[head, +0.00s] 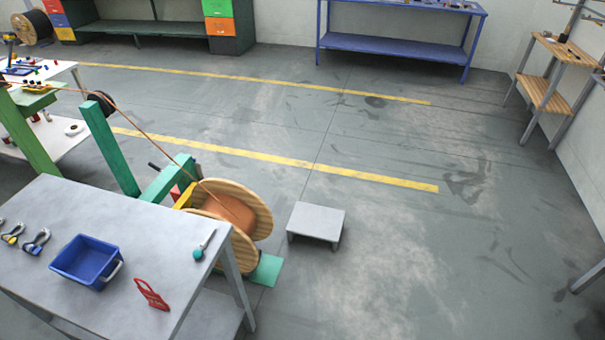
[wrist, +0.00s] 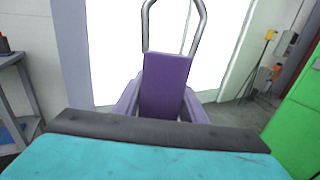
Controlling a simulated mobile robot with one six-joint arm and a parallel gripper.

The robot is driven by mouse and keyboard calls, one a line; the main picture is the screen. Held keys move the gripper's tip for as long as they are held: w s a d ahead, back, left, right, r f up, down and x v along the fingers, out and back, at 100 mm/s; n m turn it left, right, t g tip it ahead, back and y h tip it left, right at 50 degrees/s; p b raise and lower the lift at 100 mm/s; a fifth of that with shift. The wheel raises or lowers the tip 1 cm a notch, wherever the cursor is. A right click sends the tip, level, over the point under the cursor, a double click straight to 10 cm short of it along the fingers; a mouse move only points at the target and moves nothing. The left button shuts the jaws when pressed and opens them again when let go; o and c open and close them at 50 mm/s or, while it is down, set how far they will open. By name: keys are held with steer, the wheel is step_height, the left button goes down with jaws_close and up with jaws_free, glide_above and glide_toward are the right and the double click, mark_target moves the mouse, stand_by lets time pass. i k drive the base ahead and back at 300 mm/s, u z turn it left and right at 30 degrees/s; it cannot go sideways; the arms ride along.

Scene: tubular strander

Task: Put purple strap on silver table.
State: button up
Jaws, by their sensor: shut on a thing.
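The purple strap (wrist: 166,80), with a silver metal loop (wrist: 147,25) at its far end, is upright in the middle of the wrist view. Neither my gripper nor the purple strap shows in the head view. A silver-grey table (head: 130,225) stands at the lower left of the head view. On it are a blue bin (head: 87,262), a red tag-like item (head: 151,294), a teal-ended tool (head: 198,254) and two straps with metal loops (head: 37,241).
A wooden cable reel (head: 262,212) on a green frame stands behind the table, with a low grey step (head: 317,222) beside it. A blue workbench (head: 400,48) is at the back, a wooden shelf (head: 545,92) at right. The floor at centre right is clear.

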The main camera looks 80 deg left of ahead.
mark_target(68, 236)
steer(key=z, duration=0.45)
steer(key=k, duration=0.15)
steer(key=u, duration=3.7)
steer(key=k, duration=0.2)
steer(key=u, duration=1.45)
